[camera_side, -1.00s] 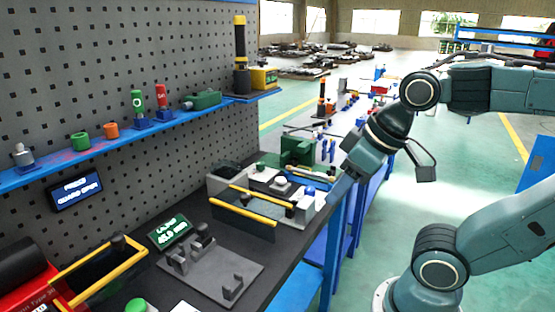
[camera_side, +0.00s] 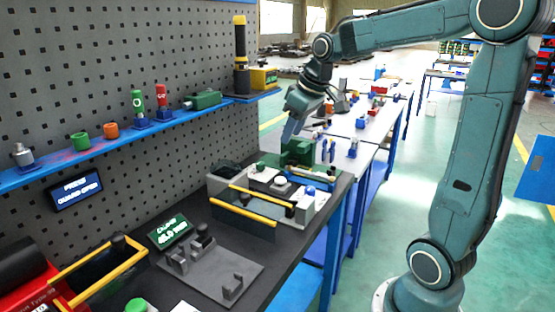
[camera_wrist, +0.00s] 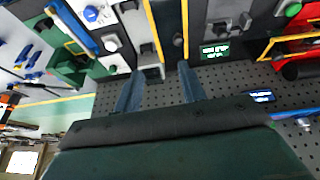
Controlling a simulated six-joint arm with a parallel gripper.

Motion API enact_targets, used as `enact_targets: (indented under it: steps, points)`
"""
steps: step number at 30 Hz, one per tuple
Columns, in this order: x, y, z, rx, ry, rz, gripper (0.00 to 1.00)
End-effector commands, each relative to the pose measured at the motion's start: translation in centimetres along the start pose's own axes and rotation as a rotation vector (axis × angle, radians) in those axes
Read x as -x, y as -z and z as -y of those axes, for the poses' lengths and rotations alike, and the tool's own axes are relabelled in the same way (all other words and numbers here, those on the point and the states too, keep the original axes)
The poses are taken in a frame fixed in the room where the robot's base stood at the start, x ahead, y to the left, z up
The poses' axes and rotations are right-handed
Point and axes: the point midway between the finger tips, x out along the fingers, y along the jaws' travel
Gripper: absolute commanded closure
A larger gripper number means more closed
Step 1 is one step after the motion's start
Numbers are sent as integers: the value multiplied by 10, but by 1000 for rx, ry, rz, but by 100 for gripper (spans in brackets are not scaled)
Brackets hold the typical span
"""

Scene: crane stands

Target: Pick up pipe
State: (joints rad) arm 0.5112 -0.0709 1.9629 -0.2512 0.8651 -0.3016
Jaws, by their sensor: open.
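I cannot tell for certain which thing is the pipe. A tall black cylinder with yellow bands (camera_side: 240,42) stands at the far end of the wall shelf. A short green ring (camera_side: 80,141) and an orange ring (camera_side: 111,130) lie on the same shelf. A dark cylinder (camera_side: 18,262) sits on a red unit at the near left. My gripper (camera_side: 289,137) is above the far end of the bench, close to a green block-like machine (camera_side: 297,151). In the wrist view my gripper (camera_wrist: 160,69) has its two fingers spread with nothing held between them.
A grey fixture plate (camera_side: 208,271) with upright blocks lies on the dark bench. Yellow-railed guards (camera_side: 243,221) stand beyond it and at the near left. The pegboard wall and blue shelf (camera_side: 60,160) bound the left. Open floor lies right of the bench.

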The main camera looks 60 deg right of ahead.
Motion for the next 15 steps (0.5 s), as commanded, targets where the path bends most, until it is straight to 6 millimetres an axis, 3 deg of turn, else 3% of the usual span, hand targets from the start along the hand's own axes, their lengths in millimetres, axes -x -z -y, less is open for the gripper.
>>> enact_targets:
  steps: [7,15]
  points:
    - [-34,17,-76,-9,6,17,59]
    - [-75,12,-163,-16,17,22,59]
